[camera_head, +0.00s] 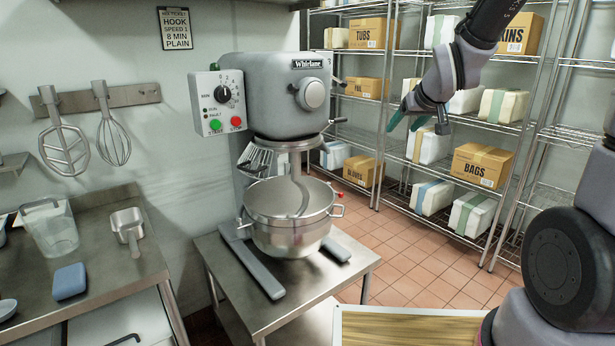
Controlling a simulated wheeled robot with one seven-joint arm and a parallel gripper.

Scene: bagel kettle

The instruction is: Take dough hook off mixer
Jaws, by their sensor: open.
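The grey mixer (270,95) stands on a steel table at the middle of the head view. The dough hook (300,190) hangs from under the mixer's head, and its curved lower end is down at the mouth of the steel bowl (285,235). The bowl sits in the mixer's base and its inside is only partly visible. A wire guard (256,158) is at the left under the head. My gripper (398,122) is open and empty, up in the air to the right of the mixer, apart from it, with teal fingers pointing left and down.
A flat beater (62,145) and a whisk (113,138) hang on a wall rack at left. A left counter (110,275) holds a clear jug (50,228), a metal scoop (128,225) and a blue sponge (69,281). Wire shelves with boxes (483,163) stand behind my arm. A wooden board (400,328) is in front.

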